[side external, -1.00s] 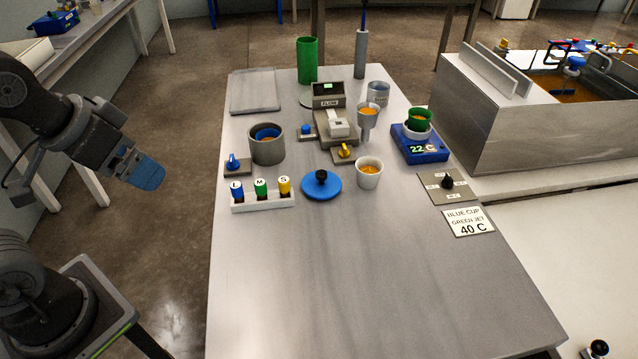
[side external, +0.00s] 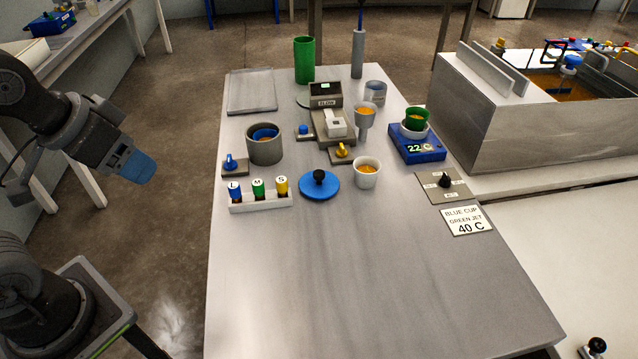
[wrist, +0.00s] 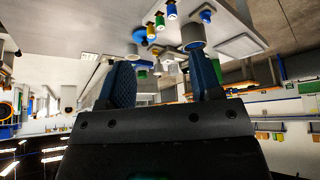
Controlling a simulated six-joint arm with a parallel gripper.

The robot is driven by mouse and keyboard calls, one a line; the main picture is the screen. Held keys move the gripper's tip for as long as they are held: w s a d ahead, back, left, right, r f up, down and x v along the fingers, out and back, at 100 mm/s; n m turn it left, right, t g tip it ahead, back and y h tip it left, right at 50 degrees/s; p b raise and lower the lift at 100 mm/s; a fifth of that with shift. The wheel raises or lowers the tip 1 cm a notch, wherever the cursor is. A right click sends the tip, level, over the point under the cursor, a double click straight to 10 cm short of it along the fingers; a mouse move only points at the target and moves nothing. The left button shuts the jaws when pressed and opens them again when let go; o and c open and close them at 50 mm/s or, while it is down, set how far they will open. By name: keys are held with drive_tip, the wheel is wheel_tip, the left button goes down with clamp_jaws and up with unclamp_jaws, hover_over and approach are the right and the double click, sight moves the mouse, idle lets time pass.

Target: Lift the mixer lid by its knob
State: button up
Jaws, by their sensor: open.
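The blue mixer lid (side external: 319,186) with its black knob (side external: 319,176) lies flat on the table, in front of the flow unit. It also shows in the wrist view as a small blue disc (wrist: 139,36). The grey mixer pot (side external: 265,146) stands uncovered behind and left of the lid, with a blue cup in it. My gripper (side external: 140,168) is off the table's left side, in the air and far from the lid. In the wrist view its two blue fingers (wrist: 163,80) are apart with nothing held between them.
A white rack (side external: 261,202) with L, M and S vials stands left of the lid. A white cup (side external: 367,173) of orange liquid stands close on its right. The front of the table (side external: 350,290) is clear.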

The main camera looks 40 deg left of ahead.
drive_tip(key=w+d+r+n+g, duration=0.2)
drive_tip(key=w+r, duration=0.1)
drive_tip(key=w, duration=0.9)
drive_tip(key=n+g, duration=0.2)
drive_tip(key=n, duration=0.3)
hover_over(319, 172)
drive_tip(key=d, duration=0.1)
drive_tip(key=shift+y, duration=0.4)
drive_tip(key=f, duration=1.9)
drive_tip(key=shift+s+f, duration=0.1)
drive_tip(key=shift+s, duration=0.15)
drive_tip(key=shift+w+a+f, duration=0.1)
drive_tip(key=shift+a+f, duration=0.05)
drive_tip(key=shift+f, duration=0.85)
drive_tip(key=shift+w+a+f, duration=0.1)
drive_tip(key=shift+a+f, duration=0.05)
drive_tip(key=shift+f, duration=0.9)
drive_tip(key=shift+a+f, duration=0.15)
drive_tip(key=shift+f, duration=0.85)
drive_tip(key=c, duration=1)
